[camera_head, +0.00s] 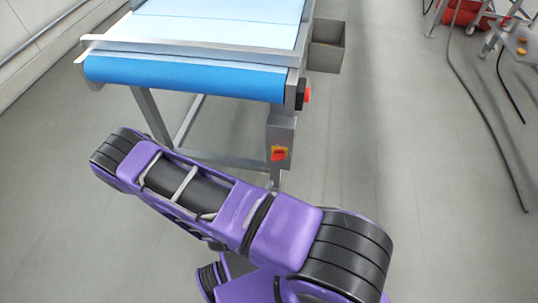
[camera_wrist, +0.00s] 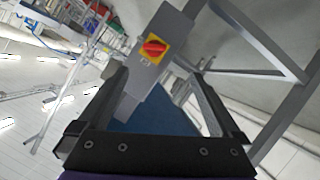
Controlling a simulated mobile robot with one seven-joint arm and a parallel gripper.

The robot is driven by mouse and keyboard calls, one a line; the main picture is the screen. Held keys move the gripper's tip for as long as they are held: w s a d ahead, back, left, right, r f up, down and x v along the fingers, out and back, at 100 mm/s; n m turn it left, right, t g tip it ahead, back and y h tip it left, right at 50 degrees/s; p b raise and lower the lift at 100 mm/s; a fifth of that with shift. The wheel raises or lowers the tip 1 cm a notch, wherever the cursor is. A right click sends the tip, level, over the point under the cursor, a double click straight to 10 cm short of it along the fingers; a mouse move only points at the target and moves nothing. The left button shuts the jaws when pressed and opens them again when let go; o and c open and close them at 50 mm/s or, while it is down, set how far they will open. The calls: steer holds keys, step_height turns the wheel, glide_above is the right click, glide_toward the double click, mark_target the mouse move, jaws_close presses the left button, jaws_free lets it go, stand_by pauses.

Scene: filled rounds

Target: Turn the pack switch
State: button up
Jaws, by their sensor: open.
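The pack switch (camera_head: 278,153) is a red rotary knob on a yellow plate, set on a grey metal box (camera_head: 281,128) on the conveyor's frame. The switch (camera_wrist: 154,47) and its box (camera_wrist: 150,72) also show in the wrist view, above the middle and beyond the fingertips. The red knob looks tilted there because the view is rolled. My gripper (camera_wrist: 158,80) is open, with its two dark fingers apart and nothing held. The switch appears apart from the fingers. In the head view my purple arm crosses in front, and the gripper is not visible.
A conveyor with a blue belt (camera_head: 185,78) stands above the switch. Metal legs (camera_head: 152,115) stand left of the switch box. The floor to the right is mostly clear, with a dark cable (camera_head: 484,110).

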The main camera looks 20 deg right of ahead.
steer(key=b, duration=0.2)
glide_toward(277, 159)
steer(key=x, duration=0.9)
steer(key=shift+w+d+f, duration=0.2)
steer(key=c, duration=1.4)
